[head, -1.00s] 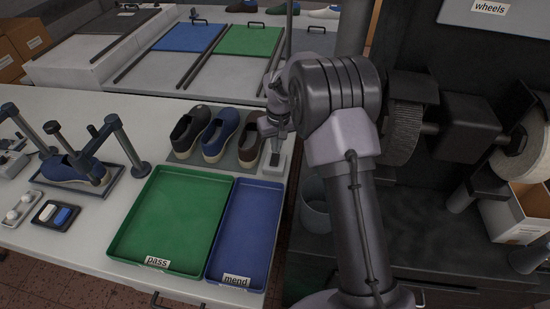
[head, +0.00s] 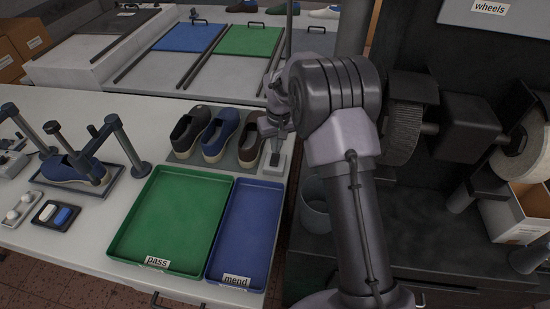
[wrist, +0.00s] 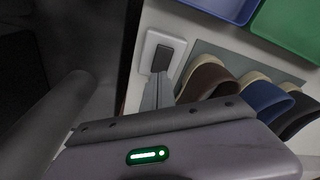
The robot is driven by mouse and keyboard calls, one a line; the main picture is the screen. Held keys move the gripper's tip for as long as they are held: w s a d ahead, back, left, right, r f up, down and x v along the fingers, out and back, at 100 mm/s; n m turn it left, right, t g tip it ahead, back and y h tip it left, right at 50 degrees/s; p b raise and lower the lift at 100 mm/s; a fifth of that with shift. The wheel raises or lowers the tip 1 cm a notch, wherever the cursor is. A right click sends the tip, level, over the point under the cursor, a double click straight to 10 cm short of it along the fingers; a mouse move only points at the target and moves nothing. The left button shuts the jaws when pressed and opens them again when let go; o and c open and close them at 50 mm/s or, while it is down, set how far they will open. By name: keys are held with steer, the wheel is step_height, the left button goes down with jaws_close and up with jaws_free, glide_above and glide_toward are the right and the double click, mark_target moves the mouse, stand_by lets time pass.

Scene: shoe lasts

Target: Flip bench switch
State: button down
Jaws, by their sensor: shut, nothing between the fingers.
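The bench switch is a dark rocker (wrist: 162,57) on a white plate (wrist: 151,45), at the bench's right edge beside the shoes. In the head view its white plate (head: 272,168) shows under my gripper (head: 275,148), which partly covers the rocker. In the wrist view the shut, empty fingers of my gripper (wrist: 158,80) point at the near end of the rocker. The tips are very close to it; I cannot tell whether they touch.
Three shoes (head: 219,136) stand on a grey mat just left of the switch. A green pass tray (head: 170,220) and a blue mend tray (head: 243,235) lie in front. A dark grinding machine (head: 470,125) stands to the right.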

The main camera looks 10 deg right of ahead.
mark_target(276, 155)
steer(key=shift+f+b, duration=0.6)
steer(key=shift+f, duration=0.4)
stand_by(0.5)
step_height(276, 155, up, 7)
steer(key=p, duration=0.5)
steer(key=shift+r, duration=0.1)
